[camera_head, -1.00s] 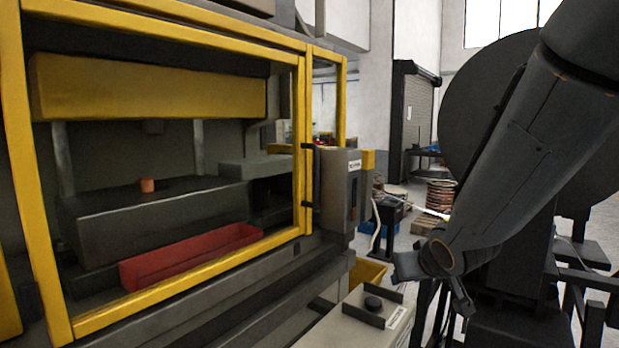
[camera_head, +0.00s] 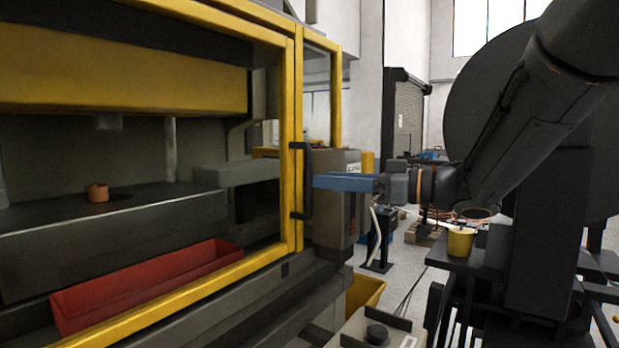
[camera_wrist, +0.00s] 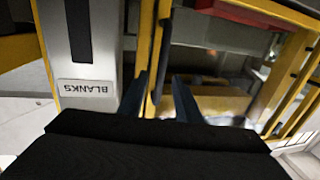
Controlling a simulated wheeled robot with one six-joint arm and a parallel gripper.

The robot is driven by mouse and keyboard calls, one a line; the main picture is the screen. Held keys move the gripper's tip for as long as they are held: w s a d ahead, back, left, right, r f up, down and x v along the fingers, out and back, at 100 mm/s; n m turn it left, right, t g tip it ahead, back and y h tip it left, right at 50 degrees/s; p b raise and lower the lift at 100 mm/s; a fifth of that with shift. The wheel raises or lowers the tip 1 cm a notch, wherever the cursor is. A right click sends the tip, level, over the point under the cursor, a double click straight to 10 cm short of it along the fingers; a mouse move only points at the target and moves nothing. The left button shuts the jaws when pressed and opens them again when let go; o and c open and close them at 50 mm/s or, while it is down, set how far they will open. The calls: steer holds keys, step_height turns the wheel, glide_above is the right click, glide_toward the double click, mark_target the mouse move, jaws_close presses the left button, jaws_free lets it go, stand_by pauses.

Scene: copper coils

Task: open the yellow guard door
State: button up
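The yellow guard door (camera_head: 290,130) is a yellow frame around a window on the grey machine at left, and it looks closed. A black upright bar handle (camera_head: 308,180) is on its right post. My gripper (camera_head: 318,181) points left, its blue fingertips beside the handle at about mid-height in the head view. In the wrist view my gripper (camera_wrist: 160,82) has its two fingers apart, with a yellow post (camera_wrist: 154,60) beyond the gap.
A grey box (camera_head: 335,215) stands just right of the door; its BLANKS label (camera_wrist: 86,88) shows upside down in the wrist view. A red bin (camera_head: 150,285) and a copper piece (camera_head: 97,193) are inside the machine. A yellow bin (camera_head: 366,292) sits low in front.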

mark_target(308, 210)
steer(key=p+x, duration=0.1)
steer(key=x, duration=0.4)
steer(key=shift+a, duration=0.35)
jaws_close()
